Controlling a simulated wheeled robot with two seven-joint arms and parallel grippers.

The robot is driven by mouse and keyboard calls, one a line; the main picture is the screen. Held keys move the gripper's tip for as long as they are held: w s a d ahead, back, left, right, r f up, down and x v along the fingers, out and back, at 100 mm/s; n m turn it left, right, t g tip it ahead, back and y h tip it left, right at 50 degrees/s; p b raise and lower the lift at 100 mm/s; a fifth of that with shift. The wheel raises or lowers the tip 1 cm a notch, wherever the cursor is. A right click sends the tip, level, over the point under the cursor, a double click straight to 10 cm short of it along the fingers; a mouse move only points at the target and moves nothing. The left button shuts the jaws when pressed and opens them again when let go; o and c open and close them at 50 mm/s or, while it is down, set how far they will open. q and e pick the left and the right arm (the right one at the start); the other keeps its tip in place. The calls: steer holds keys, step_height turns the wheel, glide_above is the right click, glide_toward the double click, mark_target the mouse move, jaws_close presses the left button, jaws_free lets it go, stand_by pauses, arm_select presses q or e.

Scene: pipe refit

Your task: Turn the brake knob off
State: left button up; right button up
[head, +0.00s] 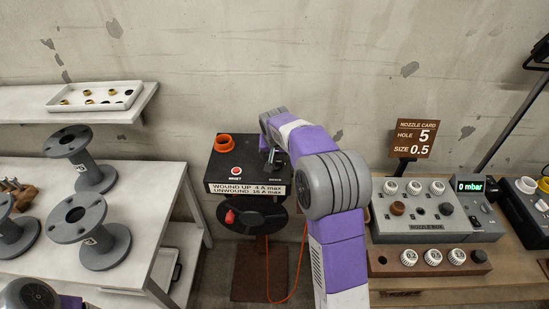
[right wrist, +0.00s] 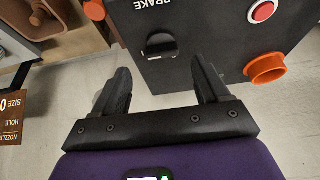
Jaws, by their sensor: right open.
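The brake knob (right wrist: 160,46) is a small black knob with a light mark, on a dark box face beside the printed word BRAKE. My right gripper (right wrist: 164,75) is open and empty in the right wrist view. Its fingertips are on either side of the knob's line, a little short of it, with no contact visible. In the head view the dark box (head: 222,170) stands in the middle, and my right gripper (head: 273,158) is at its right side. The knob is hidden there behind my gripper. My left gripper is not in view.
The box carries a red reset button (right wrist: 263,11) and an orange ring (right wrist: 265,68). A black reel (head: 268,222) with an orange cable hangs below. A table with grey spools (head: 88,230) stands left; the nozzle box (head: 425,240) is right.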

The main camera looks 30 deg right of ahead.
mark_target(276, 161)
steer(key=x, duration=0.4)
steer(key=shift+w+f, duration=0.25)
steer(key=shift+f, duration=0.05)
steer(key=shift+s, duration=0.15)
steer(key=shift+c, duration=0.7)
steer(key=c, duration=0.9)
